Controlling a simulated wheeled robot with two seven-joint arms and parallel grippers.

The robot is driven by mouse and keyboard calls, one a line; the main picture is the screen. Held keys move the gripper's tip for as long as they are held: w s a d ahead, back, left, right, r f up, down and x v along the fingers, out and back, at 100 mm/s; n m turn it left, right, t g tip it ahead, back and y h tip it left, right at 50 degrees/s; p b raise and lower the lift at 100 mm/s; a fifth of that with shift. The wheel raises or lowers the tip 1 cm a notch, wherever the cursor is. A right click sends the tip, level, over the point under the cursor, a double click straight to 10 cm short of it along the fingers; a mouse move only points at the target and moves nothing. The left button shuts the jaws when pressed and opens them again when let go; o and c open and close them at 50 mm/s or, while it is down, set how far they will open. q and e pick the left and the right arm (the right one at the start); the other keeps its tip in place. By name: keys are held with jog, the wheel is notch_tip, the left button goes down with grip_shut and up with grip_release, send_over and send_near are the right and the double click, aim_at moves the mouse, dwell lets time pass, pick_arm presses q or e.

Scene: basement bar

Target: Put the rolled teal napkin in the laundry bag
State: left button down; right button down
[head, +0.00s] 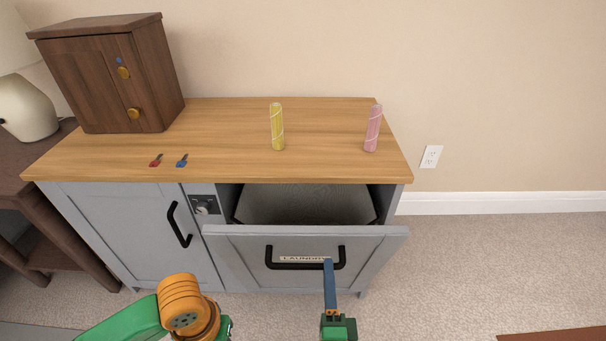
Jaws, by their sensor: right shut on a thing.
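No teal napkin shows in this view. A rolled yellow napkin (277,127) and a rolled pink napkin (373,128) stand upright on the wooden cabinet top. The laundry bag (305,204) is grey and sits inside the cabinet behind the tilted-out laundry door (225,243); its mouth is partly visible, its bottom hidden. My right gripper (328,264) is shut on the black handle (269,258) of that door, near the handle's right end. Part of my left arm shows at the lower left, but its gripper is out of sight.
A small brown wooden cupboard (105,75) stands on the left of the top (230,165). A red key-like item (156,160) and a blue one (182,160) lie near the front edge. A grey door (140,225) with a black handle is closed. A lamp (27,108) stands far left.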

jog(key=shift+s, duration=0.1)
